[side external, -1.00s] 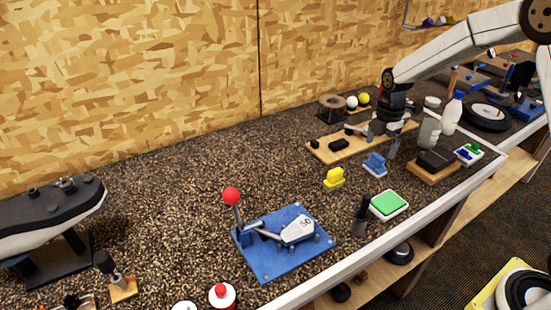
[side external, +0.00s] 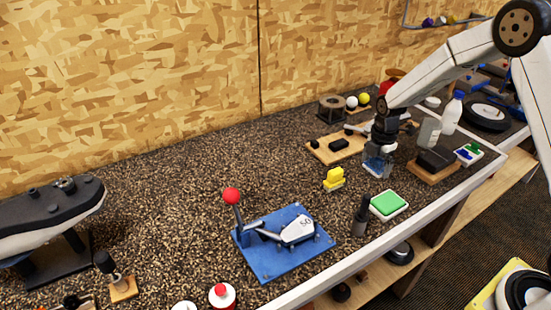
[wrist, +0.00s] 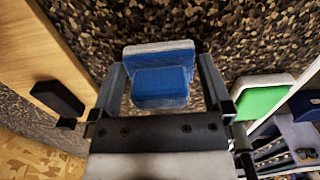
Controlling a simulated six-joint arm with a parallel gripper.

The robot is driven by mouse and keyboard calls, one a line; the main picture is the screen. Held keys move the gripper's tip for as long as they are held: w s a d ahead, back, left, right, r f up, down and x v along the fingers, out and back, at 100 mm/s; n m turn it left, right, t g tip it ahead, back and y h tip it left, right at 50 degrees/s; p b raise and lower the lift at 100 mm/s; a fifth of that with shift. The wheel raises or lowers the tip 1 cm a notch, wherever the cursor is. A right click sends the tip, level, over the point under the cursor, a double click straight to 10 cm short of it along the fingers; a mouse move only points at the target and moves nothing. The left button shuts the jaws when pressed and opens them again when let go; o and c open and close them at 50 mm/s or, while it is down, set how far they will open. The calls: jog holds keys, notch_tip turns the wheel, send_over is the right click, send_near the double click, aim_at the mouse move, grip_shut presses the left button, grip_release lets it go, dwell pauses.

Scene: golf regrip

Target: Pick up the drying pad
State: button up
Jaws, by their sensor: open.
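The drying pad, a blue block with a grip on a pale base (side external: 375,170), sits on the speckled bench top. In the wrist view the blue pad (wrist: 160,84) lies between the two fingers. My gripper (side external: 379,157) is low over it, pointing down, with a finger on each side. The gripper (wrist: 162,66) is open, and narrow gaps seem to show between the fingers and the pad. The fingers partly hide the pad in the side view.
A yellow block (side external: 334,178) and a green-topped pad (side external: 388,203) stand nearby. A wooden board with black parts (side external: 335,146) lies behind. A black block on a wooden base (side external: 434,163) and a grey bottle (side external: 428,133) are on the right.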

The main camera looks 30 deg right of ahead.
jog(key=shift+c, duration=0.2)
dwell(0.3)
jog(key=c, duration=0.9)
jog(key=shift+r, duration=0.1)
jog(key=shift+r, duration=0.55)
notch_tip(320, 180, up, 2)
jog(key=s+a+r, duration=0.1)
jog(key=s+r, duration=0.2)
jog(key=s, duration=0.1)
jog(key=s+r, duration=0.3)
jog(key=s, duration=0.2)
jog(key=s+a+r, duration=0.1)
jog(key=s+r, duration=0.2)
jog(key=s, duration=0.1)
jog(key=shift+s+a+r, duration=0.3)
jog(key=shift+s+a, duration=0.05)
jog(key=shift+s, duration=0.05)
